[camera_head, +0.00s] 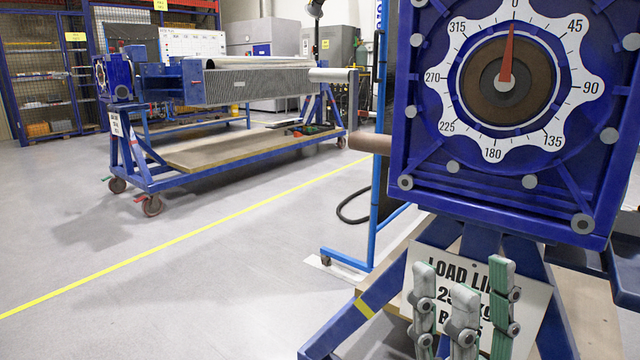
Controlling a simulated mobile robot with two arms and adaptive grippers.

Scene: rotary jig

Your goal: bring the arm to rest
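My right gripper (463,285) stands at the bottom of the head view, below the blue jig head (430,175). Its grey-green fingers point up and stand apart, with nothing between them. They overlap the white load-limit sign (535,290) in the picture and hide part of its text. I cannot tell how far the fingers are from the sign. The palm and the rest of the arm are out of the picture. My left gripper is not in view. The white dial (493,140) has a red pointer (507,55) standing at about 0.
A brown handle (370,143) sticks out left of the jig head. Blue legs (350,320) slope down beside the sign. A wheeled blue jig frame (150,185) stands further back on the left. The grey floor (200,290) between is clear, crossed by a yellow line (190,235).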

